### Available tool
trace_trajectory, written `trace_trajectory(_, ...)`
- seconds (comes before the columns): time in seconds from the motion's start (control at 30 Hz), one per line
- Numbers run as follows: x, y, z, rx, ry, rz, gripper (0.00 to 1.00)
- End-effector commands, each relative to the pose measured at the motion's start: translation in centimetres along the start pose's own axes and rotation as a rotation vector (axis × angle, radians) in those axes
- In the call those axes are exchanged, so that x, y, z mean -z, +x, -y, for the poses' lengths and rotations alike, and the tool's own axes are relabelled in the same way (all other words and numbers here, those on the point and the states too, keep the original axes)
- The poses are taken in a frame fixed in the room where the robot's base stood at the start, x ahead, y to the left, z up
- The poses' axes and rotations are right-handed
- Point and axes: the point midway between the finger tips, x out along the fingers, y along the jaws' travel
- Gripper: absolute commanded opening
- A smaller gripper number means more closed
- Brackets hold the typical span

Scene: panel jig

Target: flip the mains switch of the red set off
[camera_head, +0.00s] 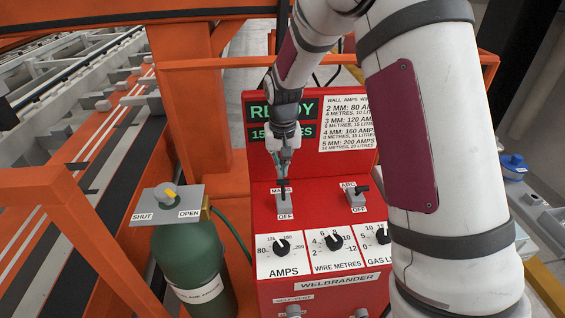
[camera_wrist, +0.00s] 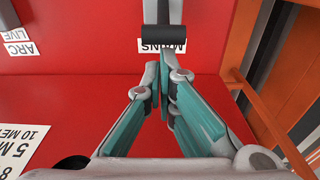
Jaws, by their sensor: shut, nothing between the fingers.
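The red welding set (camera_head: 262,230) stands in front of me with a lit READY display. Its mains switch (camera_head: 284,200) is a grey block with a black-ended lever, between a partly covered MAINS label above and an OFF label (camera_head: 286,217) below. In the wrist view the black lever end (camera_wrist: 164,34) lies over the edge of the MAINS label (camera_wrist: 150,46), so the lever seems to lean to the upper, MAINS side. My gripper (camera_head: 284,178) is shut and empty, its tips (camera_wrist: 163,68) close to the lever on the MAINS side. I cannot tell whether they touch.
The arc switch (camera_head: 356,197) stands to the right of the mains switch. Several dials, such as the amps dial (camera_head: 283,246), sit below. A green gas bottle (camera_head: 190,260) with a yellow-handled valve stands at left. Orange frames (camera_head: 190,90) surround the set, and my arm covers its right side.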

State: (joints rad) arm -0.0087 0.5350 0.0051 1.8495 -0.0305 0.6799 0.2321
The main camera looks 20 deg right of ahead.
Motion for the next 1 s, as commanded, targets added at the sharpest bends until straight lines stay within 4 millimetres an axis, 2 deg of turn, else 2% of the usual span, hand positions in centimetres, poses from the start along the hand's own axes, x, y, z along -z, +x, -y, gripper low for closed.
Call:
trace_trajectory(0.37, -0.09, -0.12, 0.01, 0.000, 0.000, -0.008, 0.00)
trace_trajectory(1.0, -0.67, -0.81, 0.01, 0.000, -0.001, -0.119, 0.00)
